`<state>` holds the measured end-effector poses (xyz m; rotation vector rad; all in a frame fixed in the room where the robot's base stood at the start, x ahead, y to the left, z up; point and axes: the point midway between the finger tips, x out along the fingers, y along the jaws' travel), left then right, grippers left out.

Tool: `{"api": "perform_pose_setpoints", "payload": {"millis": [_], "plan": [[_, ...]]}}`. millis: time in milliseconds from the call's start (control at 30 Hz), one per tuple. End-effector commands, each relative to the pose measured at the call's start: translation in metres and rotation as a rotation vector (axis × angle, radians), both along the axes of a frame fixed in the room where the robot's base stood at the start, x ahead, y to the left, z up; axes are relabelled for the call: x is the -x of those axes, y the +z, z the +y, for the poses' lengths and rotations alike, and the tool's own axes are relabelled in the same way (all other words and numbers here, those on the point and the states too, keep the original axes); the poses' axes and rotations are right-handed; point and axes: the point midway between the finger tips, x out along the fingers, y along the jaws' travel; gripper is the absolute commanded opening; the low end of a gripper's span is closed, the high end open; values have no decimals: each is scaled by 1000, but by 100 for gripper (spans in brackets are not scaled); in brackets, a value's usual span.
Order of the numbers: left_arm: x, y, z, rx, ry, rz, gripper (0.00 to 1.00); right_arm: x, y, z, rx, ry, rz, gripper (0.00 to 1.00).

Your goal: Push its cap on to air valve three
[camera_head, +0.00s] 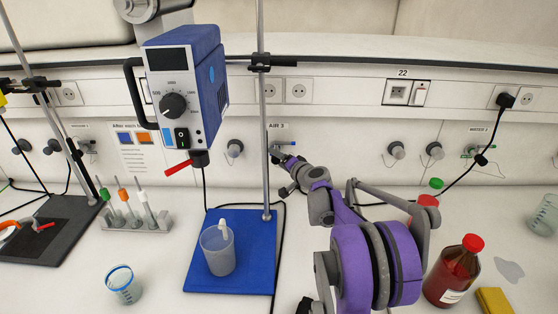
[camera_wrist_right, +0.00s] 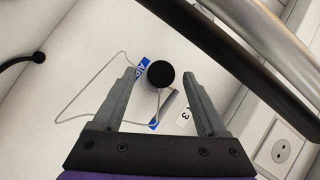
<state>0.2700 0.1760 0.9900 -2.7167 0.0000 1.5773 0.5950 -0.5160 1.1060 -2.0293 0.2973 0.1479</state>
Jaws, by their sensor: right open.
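Air valve three (camera_head: 284,144) is on the back wall under the label AIR 3 (camera_head: 277,126), partly covered by my right gripper (camera_head: 282,162). In the right wrist view, a round black end (camera_wrist_right: 160,73) shows between the two fingers of that gripper. It has blue AIR labels beside it and a thin grey cord looping from it. I cannot tell whether this round end is the cap or part of the valve. The gripper is open, with a gap on both sides of the black end. My left gripper is not in view.
A metal stand rod (camera_head: 264,185) rises just left of the valve from a blue base (camera_head: 258,260), which bears a grey beaker (camera_head: 218,250). A blue stirrer (camera_head: 184,85) hangs above it. A red bottle (camera_head: 452,275) stands at right.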

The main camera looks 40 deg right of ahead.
Motion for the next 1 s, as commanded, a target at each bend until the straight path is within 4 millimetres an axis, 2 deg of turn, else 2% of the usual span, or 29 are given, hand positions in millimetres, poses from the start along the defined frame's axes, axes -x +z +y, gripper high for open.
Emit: {"api": "perform_pose_setpoints", "payload": {"millis": [167,267,500,700,833,1000], "plan": [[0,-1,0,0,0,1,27,3,0,0,0,0,1,75],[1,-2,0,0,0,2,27,14,3,1,-1,-2,1,75],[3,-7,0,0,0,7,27,61,13,9,-1,-2,1,75],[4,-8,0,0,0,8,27,92,21,13,1,-2,1,75],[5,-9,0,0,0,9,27,101,24,15,0,0,1,75],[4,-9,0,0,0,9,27,104,25,16,0,1,0,75]]}}
